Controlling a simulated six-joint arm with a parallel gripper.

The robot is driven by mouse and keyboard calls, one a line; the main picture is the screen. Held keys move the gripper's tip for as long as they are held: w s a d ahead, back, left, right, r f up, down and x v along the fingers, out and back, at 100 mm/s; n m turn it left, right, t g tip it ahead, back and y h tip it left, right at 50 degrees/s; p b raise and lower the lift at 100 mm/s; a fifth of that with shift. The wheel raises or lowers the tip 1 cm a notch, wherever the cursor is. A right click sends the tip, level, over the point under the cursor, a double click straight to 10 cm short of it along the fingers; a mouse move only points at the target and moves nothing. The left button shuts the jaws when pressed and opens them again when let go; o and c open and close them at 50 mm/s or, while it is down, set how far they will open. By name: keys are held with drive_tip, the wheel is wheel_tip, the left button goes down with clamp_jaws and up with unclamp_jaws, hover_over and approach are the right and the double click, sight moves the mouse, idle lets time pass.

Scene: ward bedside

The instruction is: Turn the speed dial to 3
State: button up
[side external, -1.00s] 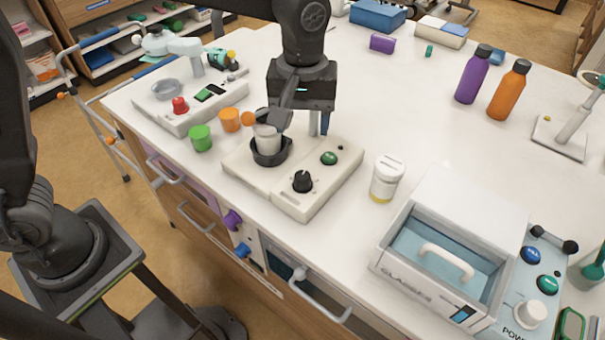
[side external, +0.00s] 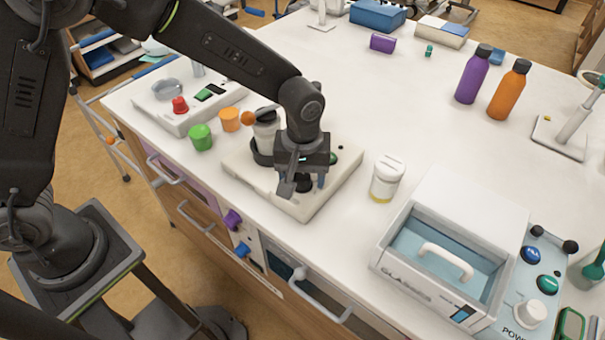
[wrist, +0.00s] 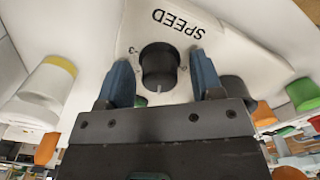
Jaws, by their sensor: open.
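The black speed dial (wrist: 159,66) sits on the cream device (side external: 318,203), with the printed word SPEED beside it in the wrist view. A small "3" mark shows at the left of the dial. A pale pointer line on the dial faces the bottom of the wrist view, towards my gripper. My gripper (wrist: 160,82) is open, with one blue fingertip on each side of the dial and gaps between. In the side view my gripper (side external: 302,186) is above the dial and hides most of it (side external: 304,181).
A lidded container sits in the device's black holder (side external: 259,156), left of my gripper. A white jar (side external: 387,178) stands to the right, and a clear-fronted box (side external: 445,250) beyond it. Green (side external: 201,137) and orange (side external: 229,120) cups stand at left.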

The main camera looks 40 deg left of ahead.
drive_tip(key=c, duration=0.9)
drive_tip(key=shift+m, duration=0.3)
drive_tip(key=m, duration=1.8)
idle(0.4)
